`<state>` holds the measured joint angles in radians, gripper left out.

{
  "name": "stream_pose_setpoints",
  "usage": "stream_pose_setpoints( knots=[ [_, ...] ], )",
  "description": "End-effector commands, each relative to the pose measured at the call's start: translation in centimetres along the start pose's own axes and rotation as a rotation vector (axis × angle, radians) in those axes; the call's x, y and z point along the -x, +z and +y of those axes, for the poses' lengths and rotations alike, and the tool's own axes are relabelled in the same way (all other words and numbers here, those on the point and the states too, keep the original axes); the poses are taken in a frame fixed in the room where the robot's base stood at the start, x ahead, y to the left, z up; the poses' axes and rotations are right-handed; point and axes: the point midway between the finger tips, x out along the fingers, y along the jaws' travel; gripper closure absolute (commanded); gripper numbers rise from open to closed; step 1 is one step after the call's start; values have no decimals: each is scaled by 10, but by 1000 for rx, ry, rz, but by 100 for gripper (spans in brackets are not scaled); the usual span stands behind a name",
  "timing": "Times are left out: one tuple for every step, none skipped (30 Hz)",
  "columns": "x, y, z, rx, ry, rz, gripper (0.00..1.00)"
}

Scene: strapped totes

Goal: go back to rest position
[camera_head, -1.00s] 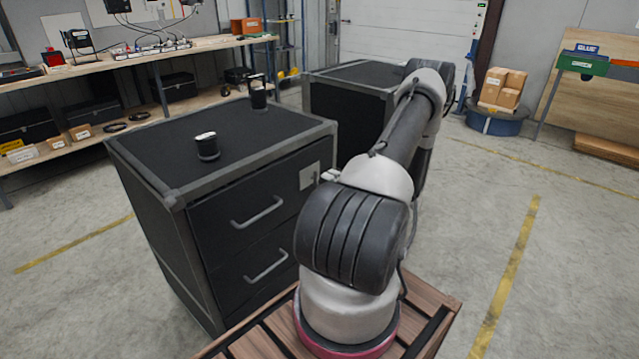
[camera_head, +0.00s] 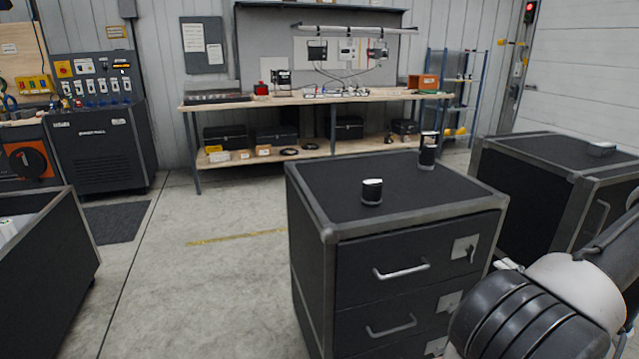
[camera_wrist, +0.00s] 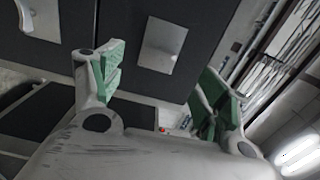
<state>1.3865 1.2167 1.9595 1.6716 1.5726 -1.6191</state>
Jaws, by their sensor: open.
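My gripper (camera_wrist: 162,78) shows in the wrist view, its two green-padded fingers wide apart with nothing between them. Beyond the fingers is a dark drawer front with a pale metal plate (camera_wrist: 162,47) and part of a handle; the view is tilted. In the head view my arm enters at the lower right, in front of the black cabinets, and my gripper is out of that view.
A black drawer cabinet (camera_head: 335,272) stands ahead, with a small black cylinder (camera_head: 372,191) and a taller black item (camera_head: 428,150) on top. A second cabinet (camera_head: 535,205) is at right. A dark bin (camera_head: 55,275) is at left. Open floor lies between bin and cabinet.

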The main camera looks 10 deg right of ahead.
Motion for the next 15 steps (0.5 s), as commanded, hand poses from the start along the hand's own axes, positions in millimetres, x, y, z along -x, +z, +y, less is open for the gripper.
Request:
stream_pose_setpoints(
  knots=[
    [-3, 3, -5, 3, 2, -20, 25],
    [-6, 6, -10, 2, 4, -41, 25],
    [-12, 12, -19, 2, 10, -80, 25],
    [-17, 19, -28, 1, 15, -119, 25],
    [-23, 27, -38, 1, 24, -166, 25],
    [-31, 41, -54, 1, 41, -238, 25],
    [-36, 53, -66, 2, 57, -299, 25],
    [-42, 67, -79, 2, 77, -363, 25],
    [-47, 86, -96, 6, 108, -452, 25],
    [-50, 101, -109, 11, 136, -516, 25],
    [-51, 115, -120, 16, 165, -578, 25],
    [-52, 135, -134, 27, 207, -658, 25],
    [-51, 149, -145, 38, 240, -714, 25],
    [-50, 162, -154, 51, 276, -769, 25],
    [-46, 179, -166, 72, 324, -836, 25]
  ],
)
